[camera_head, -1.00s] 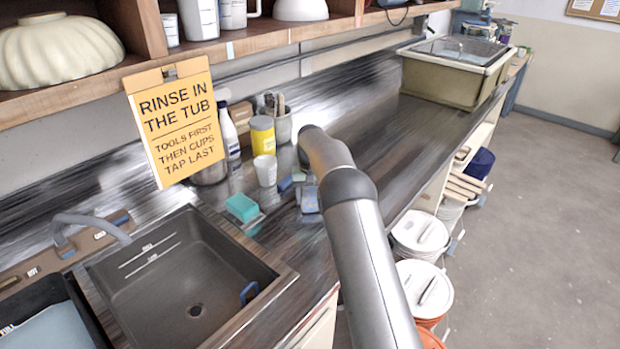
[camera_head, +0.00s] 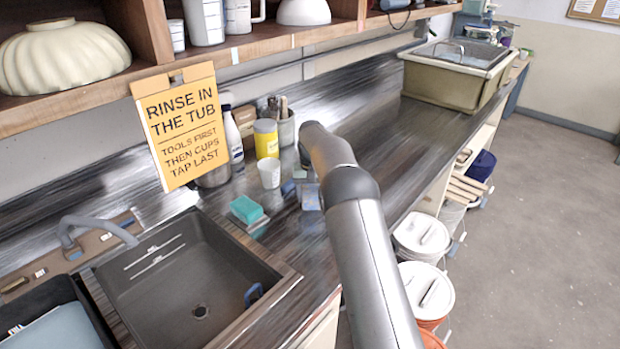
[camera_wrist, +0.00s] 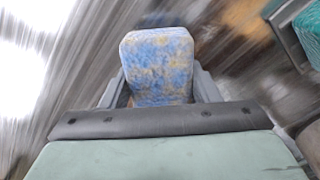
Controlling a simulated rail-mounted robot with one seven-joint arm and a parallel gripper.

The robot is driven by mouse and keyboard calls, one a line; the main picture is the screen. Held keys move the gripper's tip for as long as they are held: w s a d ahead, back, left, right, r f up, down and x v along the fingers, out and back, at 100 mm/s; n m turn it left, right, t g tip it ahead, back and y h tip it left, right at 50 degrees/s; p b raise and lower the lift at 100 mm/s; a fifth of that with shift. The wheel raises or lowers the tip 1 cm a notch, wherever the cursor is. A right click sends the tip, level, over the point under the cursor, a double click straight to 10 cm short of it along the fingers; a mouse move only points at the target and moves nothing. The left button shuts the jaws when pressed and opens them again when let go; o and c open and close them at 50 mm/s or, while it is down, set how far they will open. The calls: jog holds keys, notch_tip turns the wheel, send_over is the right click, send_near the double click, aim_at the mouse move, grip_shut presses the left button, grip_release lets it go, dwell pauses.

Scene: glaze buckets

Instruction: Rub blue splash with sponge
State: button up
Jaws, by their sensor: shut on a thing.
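In the wrist view my gripper (camera_wrist: 160,88) is shut on a sponge (camera_wrist: 158,62), a rounded block mottled blue and yellow. The counter behind it is streaked and blurred. I cannot tell whether the sponge touches the counter. In the head view my arm hides most of the gripper. A teal block (camera_head: 246,209) sits near the sink's right corner; a teal thing also shows at the wrist view's upper right (camera_wrist: 311,28).
A dark sink (camera_head: 185,265) is at left front. A white cup (camera_head: 269,174), a yellow tub (camera_head: 265,138), a white bottle (camera_head: 233,135) and a tool crock (camera_head: 285,130) stand behind the blue patch. A shelf (camera_head: 240,45) overhangs the back. The counter is clear toward the far basin (camera_head: 440,85).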

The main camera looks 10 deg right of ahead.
jog(key=shift+r+p, duration=1.7)
jog(key=shift+r, duration=0.95)
